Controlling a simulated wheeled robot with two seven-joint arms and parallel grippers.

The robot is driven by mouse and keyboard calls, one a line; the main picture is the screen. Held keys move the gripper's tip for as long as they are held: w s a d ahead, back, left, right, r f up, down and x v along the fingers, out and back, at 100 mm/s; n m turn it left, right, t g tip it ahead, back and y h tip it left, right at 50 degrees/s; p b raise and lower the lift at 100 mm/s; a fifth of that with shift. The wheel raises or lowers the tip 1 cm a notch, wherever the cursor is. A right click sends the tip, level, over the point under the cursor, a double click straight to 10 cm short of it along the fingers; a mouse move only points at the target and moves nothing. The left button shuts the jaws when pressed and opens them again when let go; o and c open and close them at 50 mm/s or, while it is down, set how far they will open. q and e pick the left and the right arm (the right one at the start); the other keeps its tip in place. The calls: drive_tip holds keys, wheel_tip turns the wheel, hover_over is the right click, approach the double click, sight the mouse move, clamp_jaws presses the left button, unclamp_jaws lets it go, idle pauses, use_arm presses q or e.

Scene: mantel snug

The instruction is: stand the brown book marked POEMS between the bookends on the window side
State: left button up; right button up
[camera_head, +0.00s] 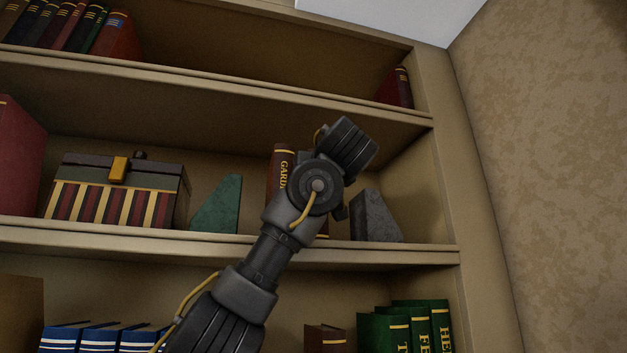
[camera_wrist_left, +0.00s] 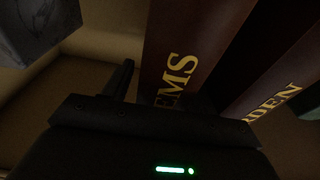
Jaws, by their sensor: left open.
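The brown POEMS book (camera_wrist_left: 185,45) is large in the left wrist view, beside the brown GARDEN book (camera_wrist_left: 275,85). In the head view GARDEN (camera_head: 279,172) stands upright on the middle shelf, and my left arm hides most of POEMS to its right. A green wedge bookend (camera_head: 218,206) is left of the books; a grey stone one (camera_head: 375,217) is on the right, also in the wrist view (camera_wrist_left: 35,30). My left gripper (camera_wrist_left: 165,95) is open close to POEMS; one finger shows beside the book, the other is hard to make out. My right gripper is out of view.
A striped box (camera_head: 118,195) with a brass clasp stands left of the green bookend. The shelf above (camera_head: 200,78) hangs over the hand. Green books (camera_head: 410,325), a brown book (camera_head: 325,339) and blue books (camera_head: 100,338) stand below. The shelf's side wall is at right.

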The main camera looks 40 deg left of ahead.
use_arm(q)
drive_tip(key=b+v, duration=0.6)
drive_tip(key=v, duration=0.6)
drive_tip(key=shift+r, duration=0.15)
